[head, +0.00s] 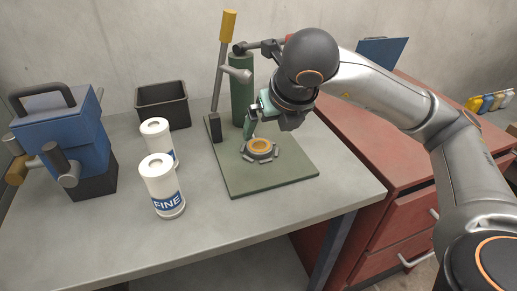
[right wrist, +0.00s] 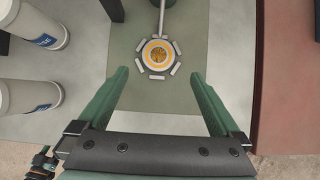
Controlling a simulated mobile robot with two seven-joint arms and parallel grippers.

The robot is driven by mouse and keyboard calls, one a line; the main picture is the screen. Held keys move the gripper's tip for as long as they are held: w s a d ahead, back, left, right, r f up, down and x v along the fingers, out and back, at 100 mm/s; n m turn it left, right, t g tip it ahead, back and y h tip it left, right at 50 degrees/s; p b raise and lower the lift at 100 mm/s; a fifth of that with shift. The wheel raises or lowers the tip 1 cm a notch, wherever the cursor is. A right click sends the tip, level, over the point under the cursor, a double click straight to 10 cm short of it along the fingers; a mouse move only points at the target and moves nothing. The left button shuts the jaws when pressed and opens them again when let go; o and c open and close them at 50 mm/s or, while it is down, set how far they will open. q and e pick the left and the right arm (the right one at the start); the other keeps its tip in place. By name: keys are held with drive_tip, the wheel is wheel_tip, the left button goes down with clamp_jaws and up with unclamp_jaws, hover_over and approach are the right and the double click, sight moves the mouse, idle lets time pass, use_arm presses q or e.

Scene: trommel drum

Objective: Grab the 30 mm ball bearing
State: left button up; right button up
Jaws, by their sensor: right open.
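A round ring-shaped piece with an orange-gold middle (head: 259,146) sits on the green base plate (head: 285,180) of the press, ringed by several small grey blocks. It looks like the ball bearing; its size cannot be read. It also shows in the right wrist view (right wrist: 158,54), with a light rim. My right gripper (head: 252,122) is above and close to it. In the right wrist view its fingers (right wrist: 158,76) are apart and empty, with the ring beyond the tips. A dark and teal part at the lower left there (right wrist: 42,160) looks like my left gripper; its jaws are unclear.
A green press column (head: 241,90) and a yellow-handled lever (head: 227,28) stand behind the ring. White canisters (head: 162,187), a blue machine (head: 65,140) and a black bin (head: 163,104) are to the left. A red drawer cabinet (head: 395,215) is right. The bench front is clear.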

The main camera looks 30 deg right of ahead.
sight(260, 145)
drive_tip(key=x, duration=0.9)
drive_tip(key=shift+a+b, duration=0.15)
drive_tip(key=shift+b, duration=0.2)
drive_tip(key=shift+r, duration=0.1)
clamp_jaws()
